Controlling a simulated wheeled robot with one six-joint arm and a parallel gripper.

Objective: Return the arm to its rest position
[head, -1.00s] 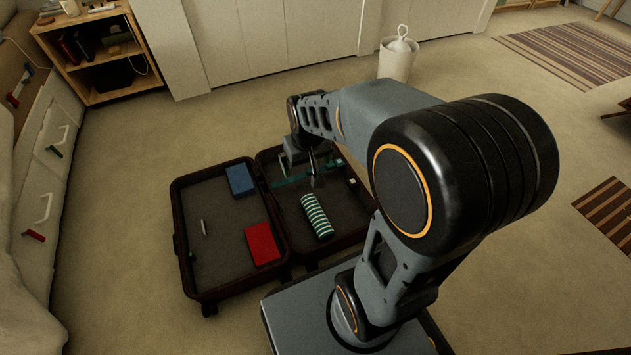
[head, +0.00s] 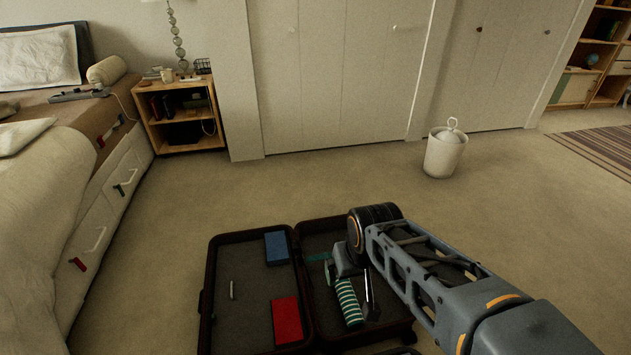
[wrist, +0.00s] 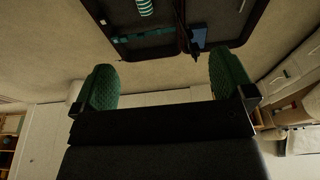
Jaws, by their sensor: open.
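My gripper (wrist: 162,90) shows in the wrist view with its two green-padded fingers wide apart and nothing between them. In the head view my arm reaches in from the lower right, and its wrist end is over the right half of the open suitcase (head: 207,290). The fingers are hard to make out there. A green-and-white striped roll (head: 348,302) lies in the right half, beside and partly behind my arm's end. A blue item (head: 277,248), a red item (head: 287,320) and a small light stick (head: 232,289) lie in the left half.
A bed with drawers (head: 95,225) stands on the left and a wooden nightstand (head: 185,120) behind it. A white lidded bin (head: 443,155) stands on the floor near the closet doors (head: 330,70). The carpet between suitcase and closet is clear.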

